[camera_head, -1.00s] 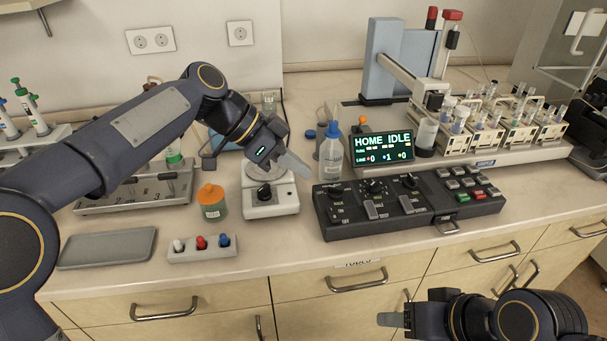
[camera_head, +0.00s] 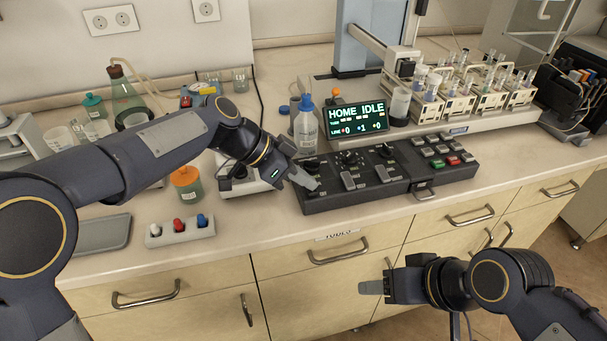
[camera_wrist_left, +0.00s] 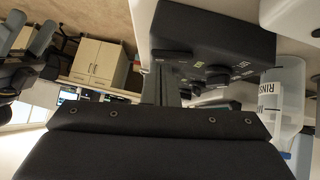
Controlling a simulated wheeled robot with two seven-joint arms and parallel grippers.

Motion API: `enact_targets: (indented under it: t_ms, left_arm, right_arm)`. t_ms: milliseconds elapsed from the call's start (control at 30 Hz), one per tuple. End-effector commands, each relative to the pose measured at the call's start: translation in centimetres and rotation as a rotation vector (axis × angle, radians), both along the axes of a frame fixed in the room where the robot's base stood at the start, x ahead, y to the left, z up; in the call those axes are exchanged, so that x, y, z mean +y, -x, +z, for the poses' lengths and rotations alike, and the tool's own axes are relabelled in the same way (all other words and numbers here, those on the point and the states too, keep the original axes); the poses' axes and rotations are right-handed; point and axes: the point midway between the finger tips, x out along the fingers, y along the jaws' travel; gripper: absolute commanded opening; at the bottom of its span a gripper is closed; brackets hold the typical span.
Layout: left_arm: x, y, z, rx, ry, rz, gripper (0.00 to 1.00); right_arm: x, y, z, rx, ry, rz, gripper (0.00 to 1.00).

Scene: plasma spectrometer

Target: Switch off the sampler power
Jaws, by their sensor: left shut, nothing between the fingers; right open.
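The sampler's dark control panel (camera_head: 400,188) lies on the bench, with knobs and levers on its left part and several small coloured buttons on its right part. The sampler's display (camera_head: 358,119) behind it reads HOME IDLE. My left gripper (camera_head: 310,182) is shut and empty, at the panel's left end, and hides part of its knobs. In the left wrist view the panel (camera_wrist_left: 215,42) appears upside down beyond the fingers. I cannot tell whether the fingers touch it. My right gripper (camera_head: 372,287) is open and empty, low in front of the drawers.
A rinse bottle (camera_head: 305,132) with a blue cap stands just behind the panel's left end. A jar with an orange lid (camera_head: 187,184) and a small rack with coloured caps (camera_head: 180,230) are to the left. Sample racks (camera_head: 460,101) stand behind the panel.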

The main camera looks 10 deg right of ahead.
Motion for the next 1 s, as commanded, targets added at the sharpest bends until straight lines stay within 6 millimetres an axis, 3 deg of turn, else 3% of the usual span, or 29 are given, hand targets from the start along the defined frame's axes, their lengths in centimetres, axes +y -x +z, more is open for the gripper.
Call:
enact_targets:
  t_ms: [167,300,400,1000]
  left_arm:
    - [0.0,0.1,-0.4,-0.015,0.001,-0.001,0.00]
    - [0.0,0.4,-1.5,-0.087,-0.002,-0.002,0.00]
    - [0.0,0.3,-0.7,-0.083,-0.005,0.000,0.00]
    - [0.2,-1.4,-0.7,-0.081,-0.009,0.003,0.00]
  right_arm:
    - [0.0,0.0,-0.8,0.000,0.000,0.000,0.55]
    - [0.0,0.0,-3.5,0.000,0.000,0.000,0.55]
    - [0.0,0.0,-2.4,0.000,0.000,0.000,0.55]
    - [0.0,0.0,-1.6,0.000,0.000,0.000,0.55]
